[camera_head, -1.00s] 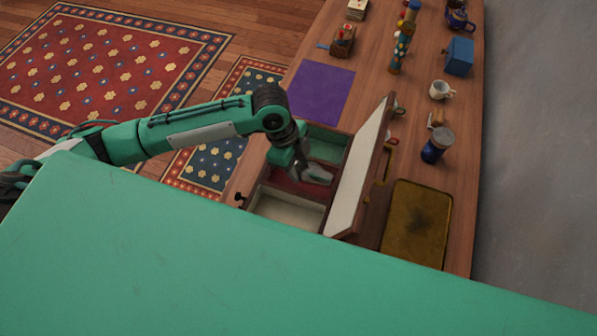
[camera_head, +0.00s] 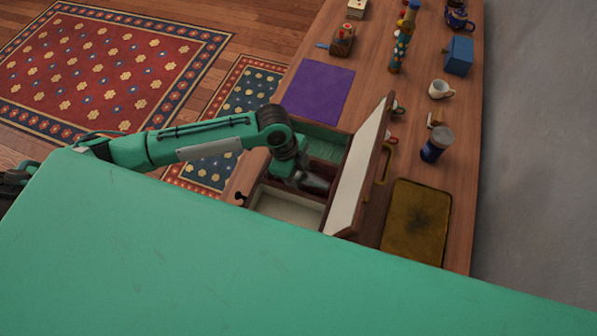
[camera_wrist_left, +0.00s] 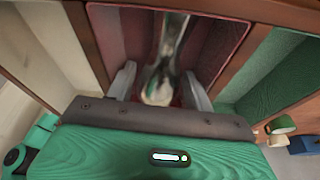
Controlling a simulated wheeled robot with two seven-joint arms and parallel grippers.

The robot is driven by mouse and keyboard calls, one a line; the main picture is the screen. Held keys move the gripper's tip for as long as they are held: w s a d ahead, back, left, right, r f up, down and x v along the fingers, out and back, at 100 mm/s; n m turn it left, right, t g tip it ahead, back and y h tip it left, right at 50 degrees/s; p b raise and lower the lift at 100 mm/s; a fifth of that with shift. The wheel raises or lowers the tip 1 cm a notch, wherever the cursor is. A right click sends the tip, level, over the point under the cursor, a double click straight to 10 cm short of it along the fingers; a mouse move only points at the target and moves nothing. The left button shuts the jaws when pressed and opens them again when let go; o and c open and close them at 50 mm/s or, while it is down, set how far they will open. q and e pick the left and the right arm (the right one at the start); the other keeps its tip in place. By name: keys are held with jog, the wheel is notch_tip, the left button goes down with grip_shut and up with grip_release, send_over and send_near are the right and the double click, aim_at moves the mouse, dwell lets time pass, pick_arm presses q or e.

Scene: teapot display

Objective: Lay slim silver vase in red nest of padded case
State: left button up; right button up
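The slim silver vase (camera_wrist_left: 166,58) lies lengthwise in the red nest (camera_wrist_left: 218,48), the middle compartment of the padded case, in the left wrist view. My left gripper (camera_wrist_left: 159,72) reaches down into this nest. Its two grey fingers stand on either side of the vase, with visible gaps, so it looks open around the vase. In the head view, my left gripper (camera_head: 313,184) is down inside the open padded case (camera_head: 327,211), and the wrist hides most of the red nest. The vase cannot be told apart clearly there. My right gripper is not in view.
The case has a green compartment (camera_head: 322,143) and a cream one (camera_head: 287,207) beside the red nest. Its raised lid (camera_head: 355,172) stands close right of my gripper. A purple mat (camera_head: 320,93), blue jar (camera_head: 436,146) and dark gold tray (camera_head: 416,223) share the table.

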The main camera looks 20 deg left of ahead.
pick_arm(q)
jog(key=v, duration=1.2)
jog(key=shift+r+b, duration=0.25)
jog(key=shift+b, duration=0.2)
jog(key=shift+s+f, duration=0.1)
